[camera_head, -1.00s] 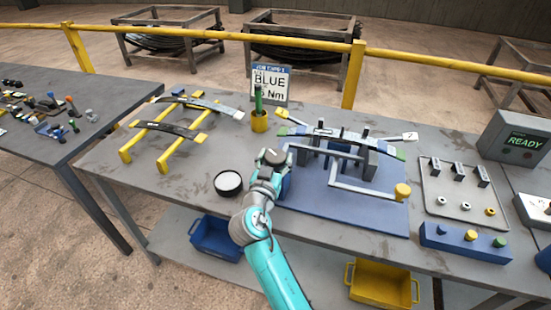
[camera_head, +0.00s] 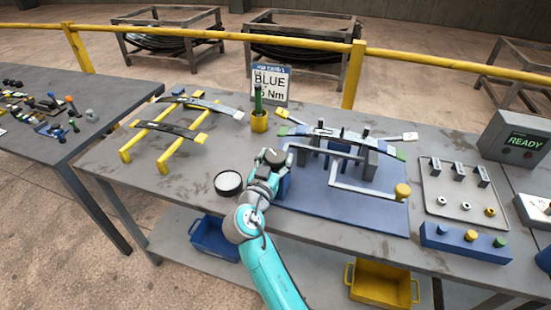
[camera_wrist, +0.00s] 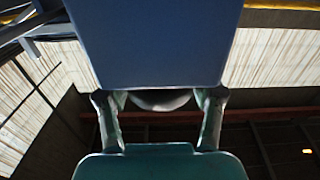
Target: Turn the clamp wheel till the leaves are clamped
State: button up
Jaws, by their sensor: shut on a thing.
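The clamp wheel (camera_head: 275,157), a dark round knob, stands at the left end of the blue fixture plate (camera_head: 330,203), by a blue block (camera_head: 285,184). My gripper (camera_head: 270,168) is at the wheel with its fingers around it, shut on it. In the wrist view the blue block (camera_wrist: 150,45) fills the upper middle, and a grey rounded part of the wheel (camera_wrist: 160,100) shows between my two fingers. The spring leaves (camera_head: 330,135) lie across the fixture between dark uprights (camera_head: 370,160). Whether the leaves are pressed tight is too small to tell.
A white-topped round tin (camera_head: 228,183) stands close left of my wrist. A yellow cup (camera_head: 259,122) with a green-handled tool and a "BLUE" sign (camera_head: 270,83) stand behind. A yellow rack (camera_head: 165,148) holds more leaves.

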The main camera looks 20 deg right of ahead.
jog(key=m+g+h, duration=0.4)
jog(key=g+h, duration=0.1)
jog(key=shift+w+a+m+g, duration=0.1)
jog(key=shift+a+m+g, duration=0.05)
jog(key=shift+m+g, duration=0.2)
jog(key=m+g+h, duration=0.1)
jog(key=m+g, duration=0.1)
jog(key=g, duration=0.1)
jog(key=m+g+h, duration=0.1)
jog(key=m+g, duration=0.2)
jog(key=g, duration=0.1)
jog(key=shift+f+m+g, duration=0.1)
jog(key=shift+m+g, duration=0.15)
jog(key=shift+g, duration=0.2)
jog(key=o, duration=1.1)
jog(key=shift+o, duration=0.2)
jog(key=a, duration=1.2)
jog(key=shift+s, duration=0.25)
